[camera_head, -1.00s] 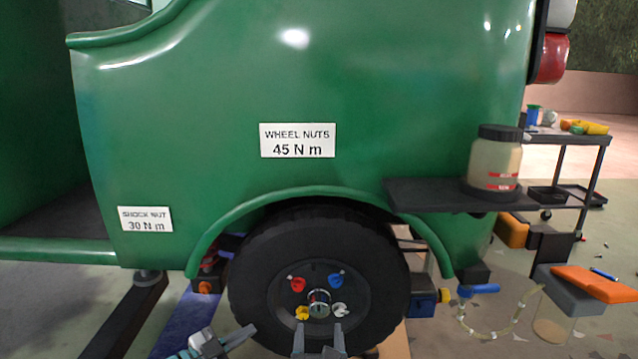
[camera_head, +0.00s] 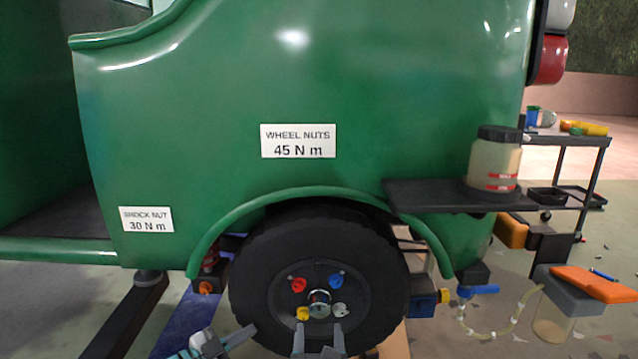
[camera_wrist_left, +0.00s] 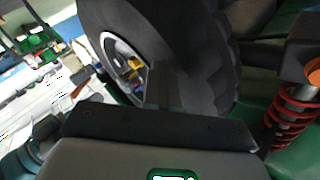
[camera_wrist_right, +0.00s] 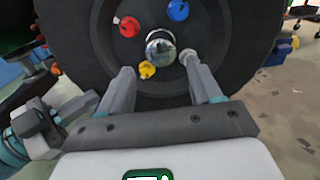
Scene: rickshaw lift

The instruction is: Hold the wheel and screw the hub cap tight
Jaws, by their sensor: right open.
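The wheel (camera_head: 250,280) is a black tyre under the green fender. The silver round hub cap (camera_head: 319,303) sits at its centre; it also shows in the right wrist view (camera_wrist_right: 160,48). Red, blue, yellow and white nuts surround it. My right gripper (camera_head: 319,328) is open just below the cap, its fingers pointing at the hub; in the right wrist view the fingers (camera_wrist_right: 160,72) stand apart below the cap with nothing between them. My left gripper (camera_head: 240,336) is at the tyre's lower left. In the left wrist view its fingers (camera_wrist_left: 164,86) overlap the tyre; their gap and any contact are unclear.
A red-sprung shock absorber (camera_wrist_left: 292,112) is beside the tyre. A dark support (camera_head: 125,310) stands at left. A shelf (camera_head: 430,192) with a jar (camera_head: 495,165) juts out at right, above a hose (camera_head: 490,333) and an orange-topped box (camera_head: 590,283).

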